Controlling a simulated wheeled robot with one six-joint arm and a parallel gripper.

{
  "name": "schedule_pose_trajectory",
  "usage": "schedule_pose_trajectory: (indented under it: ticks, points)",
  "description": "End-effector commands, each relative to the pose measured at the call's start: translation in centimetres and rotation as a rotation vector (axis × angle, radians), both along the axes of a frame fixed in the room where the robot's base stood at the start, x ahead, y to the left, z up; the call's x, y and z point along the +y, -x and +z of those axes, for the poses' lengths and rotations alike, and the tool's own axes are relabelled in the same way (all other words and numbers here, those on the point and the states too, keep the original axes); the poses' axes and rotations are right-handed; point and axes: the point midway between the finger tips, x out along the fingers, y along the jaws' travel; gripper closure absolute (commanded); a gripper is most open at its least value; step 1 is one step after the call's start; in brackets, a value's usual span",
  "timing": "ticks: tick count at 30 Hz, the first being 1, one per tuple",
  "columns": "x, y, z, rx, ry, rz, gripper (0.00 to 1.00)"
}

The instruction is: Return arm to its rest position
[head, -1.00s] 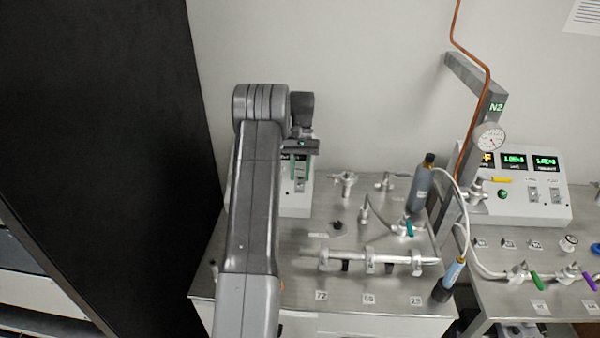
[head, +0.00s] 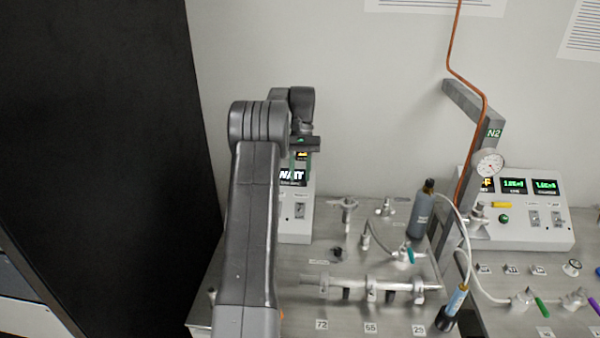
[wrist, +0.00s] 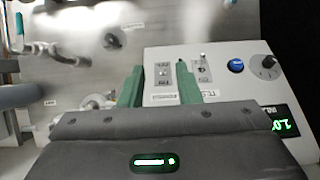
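My arm (head: 255,220) rises from the bottom of the head view and folds over at the top, in front of the left end of the bench. My gripper (wrist: 158,80) shows in the wrist view as two green fingers set apart, with nothing between them. It is above a white control box (wrist: 225,75) with switches, a blue button and a black knob. In the head view the arm hides part of this box (head: 296,215), whose display reads WAIT.
The steel bench (head: 340,255) carries valves, a manifold (head: 370,285) and a dark grey cylinder (head: 421,212). A gauge (head: 489,162), a copper pipe (head: 462,75) and a second control box (head: 535,235) stand at the right. A black panel (head: 100,130) is at the left.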

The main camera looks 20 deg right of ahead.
Motion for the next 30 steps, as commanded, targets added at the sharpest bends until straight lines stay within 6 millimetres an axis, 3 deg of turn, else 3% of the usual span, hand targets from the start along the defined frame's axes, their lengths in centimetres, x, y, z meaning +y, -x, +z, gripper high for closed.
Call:
schedule_pose_trajectory:
  ticks: [8, 24, 30]
  points:
    - [0.0, 0.0, -1.6, 0.002, -0.001, 0.0, 0.7]
    - [0.0, 0.0, -9.5, 0.005, -0.002, 0.0, 0.7]
    - [0.0, 0.1, -10.1, -0.007, 0.003, 0.0, 0.7]
